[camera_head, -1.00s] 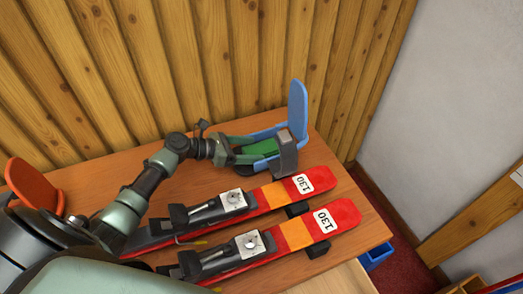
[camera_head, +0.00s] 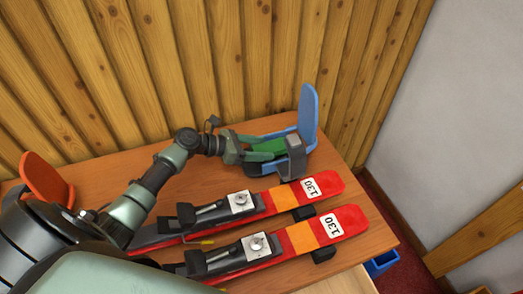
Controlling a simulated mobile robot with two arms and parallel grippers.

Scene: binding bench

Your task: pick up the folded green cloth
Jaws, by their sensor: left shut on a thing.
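The folded green cloth (camera_head: 271,145) lies in the blue binding (camera_head: 308,112), between its low sides and in front of its tall upright back plate. A dark grey strap piece (camera_head: 296,158) of the binding stands at the cloth's near right end. My left gripper (camera_head: 268,150) reaches in from the left at the binding's open end. Its jaws are shut on the cloth, which still looks low within the binding; I cannot tell whether it is clear of the base. My right gripper is not in view.
Two red and orange skis (camera_head: 322,186) marked 130 lie along the front of the wooden bench (camera_head: 381,239). An orange binding (camera_head: 46,180) stands at the far left. A plank wall (camera_head: 250,60) rises close behind. A blue bin (camera_head: 381,264) sits below the right edge.

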